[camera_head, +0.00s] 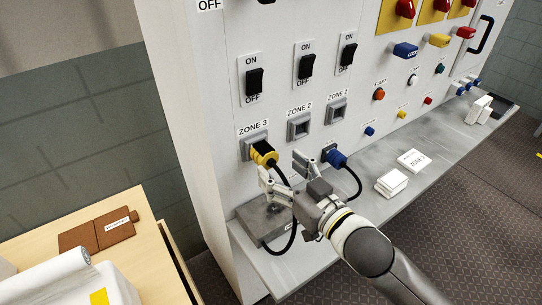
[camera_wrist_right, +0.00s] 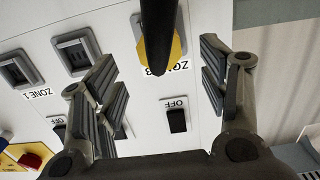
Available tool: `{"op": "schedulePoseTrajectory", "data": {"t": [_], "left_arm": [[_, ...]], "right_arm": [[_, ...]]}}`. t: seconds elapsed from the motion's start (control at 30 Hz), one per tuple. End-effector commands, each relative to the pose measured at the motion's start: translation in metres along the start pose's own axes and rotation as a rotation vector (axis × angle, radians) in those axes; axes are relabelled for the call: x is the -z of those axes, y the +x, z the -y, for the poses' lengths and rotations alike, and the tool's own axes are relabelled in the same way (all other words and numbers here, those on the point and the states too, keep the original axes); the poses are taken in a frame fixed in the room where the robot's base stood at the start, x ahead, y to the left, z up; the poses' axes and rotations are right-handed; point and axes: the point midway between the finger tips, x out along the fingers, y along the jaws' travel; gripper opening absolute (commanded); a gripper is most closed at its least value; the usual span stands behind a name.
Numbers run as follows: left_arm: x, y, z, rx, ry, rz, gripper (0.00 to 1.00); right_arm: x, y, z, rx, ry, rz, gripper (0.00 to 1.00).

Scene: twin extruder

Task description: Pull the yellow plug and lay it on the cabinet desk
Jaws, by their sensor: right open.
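The yellow plug (camera_head: 263,153) sits in the ZONE 3 socket on the cabinet front, with a black cable hanging from it. It also shows in the right wrist view (camera_wrist_right: 176,48), partly hidden by the dark cable (camera_wrist_right: 157,35). My right gripper (camera_head: 282,167) is open, just in front of and below the plug. The cabinet desk (camera_head: 443,130) is the grey ledge below the panel. My left gripper is not in view.
A grey metal box (camera_head: 264,221) stands on the desk's near end.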

Motion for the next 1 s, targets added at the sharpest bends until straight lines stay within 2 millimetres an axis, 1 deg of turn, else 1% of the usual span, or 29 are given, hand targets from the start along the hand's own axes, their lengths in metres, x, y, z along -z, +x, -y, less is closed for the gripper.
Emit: {"op": "schedulePoseTrajectory", "data": {"t": [0.03,0.1,0.2,0.33,0.5,0.8,0.87,1.0], "left_arm": [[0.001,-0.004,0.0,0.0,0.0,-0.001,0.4],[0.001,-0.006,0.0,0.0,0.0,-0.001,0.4],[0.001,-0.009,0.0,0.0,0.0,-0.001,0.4],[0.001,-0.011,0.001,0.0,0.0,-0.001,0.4],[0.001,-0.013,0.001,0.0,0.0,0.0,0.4],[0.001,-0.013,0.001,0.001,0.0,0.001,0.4],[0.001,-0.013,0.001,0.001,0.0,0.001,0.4],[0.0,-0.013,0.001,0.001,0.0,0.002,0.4]], "right_arm": [[0.003,0.01,0.0,0.0,-0.001,-0.002,0.67],[0.003,0.022,0.0,0.0,0.0,-0.001,0.67],[0.003,0.037,0.001,0.001,0.0,-0.001,0.67],[0.001,0.051,0.0,0.0,0.0,0.0,0.67],[0.001,0.06,0.0,0.0,-0.001,0.0,0.67],[0.0,0.062,0.0,0.0,0.0,0.001,0.67],[0.0,0.062,0.0,0.0,0.0,0.001,0.61],[0.0,0.061,0.0,0.0,0.0,0.001,0.43]]}}
